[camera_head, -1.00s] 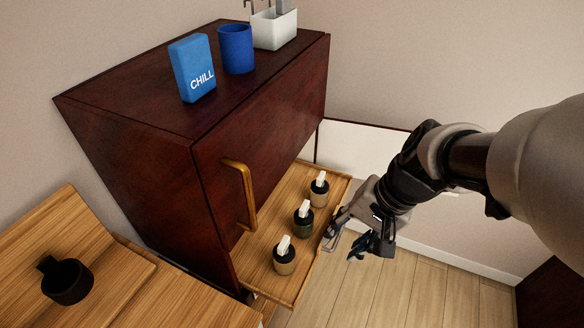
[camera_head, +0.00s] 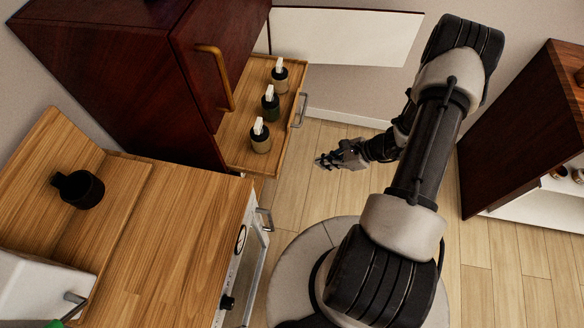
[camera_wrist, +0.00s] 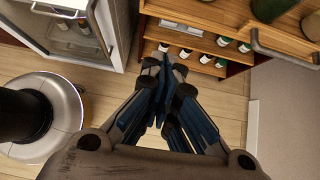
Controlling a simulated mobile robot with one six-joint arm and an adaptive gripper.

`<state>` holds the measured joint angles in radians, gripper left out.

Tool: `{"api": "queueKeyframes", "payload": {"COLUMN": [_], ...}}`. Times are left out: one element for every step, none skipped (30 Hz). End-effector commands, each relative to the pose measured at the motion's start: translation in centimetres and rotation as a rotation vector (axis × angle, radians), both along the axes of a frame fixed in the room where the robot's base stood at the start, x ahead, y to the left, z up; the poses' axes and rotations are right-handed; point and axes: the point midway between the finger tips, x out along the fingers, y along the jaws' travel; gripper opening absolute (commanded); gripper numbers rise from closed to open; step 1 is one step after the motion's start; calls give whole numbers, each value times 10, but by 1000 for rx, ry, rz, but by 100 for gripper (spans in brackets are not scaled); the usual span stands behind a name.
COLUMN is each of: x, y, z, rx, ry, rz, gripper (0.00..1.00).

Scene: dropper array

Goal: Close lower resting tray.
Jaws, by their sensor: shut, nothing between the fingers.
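A wooden tray (camera_head: 232,147) is pulled out from the dark red cabinet (camera_head: 130,80). It holds three dropper bottles with white tops: one at the back (camera_head: 279,75), one in the middle (camera_head: 269,103) and one at the front (camera_head: 260,138). Its metal handle (camera_head: 298,111) is on the right side. In the wrist view, a tray with a handle (camera_wrist: 284,51) is at the upper right, and lower wooden levels (camera_wrist: 208,66) hold several bottles. My gripper (camera_head: 325,162) is shut and empty, apart from the tray, to the right of its front end. It also shows in the wrist view (camera_wrist: 164,72).
A wooden counter (camera_head: 170,235) with a black cup (camera_head: 80,189) stands at the left. An appliance with a handle (camera_head: 264,220) is under it. Another dark cabinet (camera_head: 520,125) stands at the right. The wooden floor (camera_head: 335,195) around my gripper is clear.

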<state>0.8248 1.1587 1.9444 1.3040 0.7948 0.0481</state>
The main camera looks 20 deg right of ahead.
Motion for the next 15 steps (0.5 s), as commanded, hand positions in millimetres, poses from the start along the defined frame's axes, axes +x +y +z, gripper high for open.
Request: {"api": "queueKeyframes", "payload": {"x": [0,1,2,4,5,7,9,12,15,18,20,24,26,29,33], "y": [1,2,5,7,10,14,17,21,26,30,34,39,43,47,52], "z": [-4,-6,-9,-11,-14,-20,-24,-28,-34,-39,-44,-50,-55,-60,-65], "rx": [4,4,4,4,4,4,4,4,4,4,4,3,3,4,3], "ry": [4,4,4,4,5,5,5,5,5,5,5,5,5,5,5], "rz": [-5,-6,-6,-4,-4,-2,-2,1,-1,1,1,1,1,1,1], "gripper": [0,0,0,0,0,0,0,0,0,0,0,0,0,0,0]}}
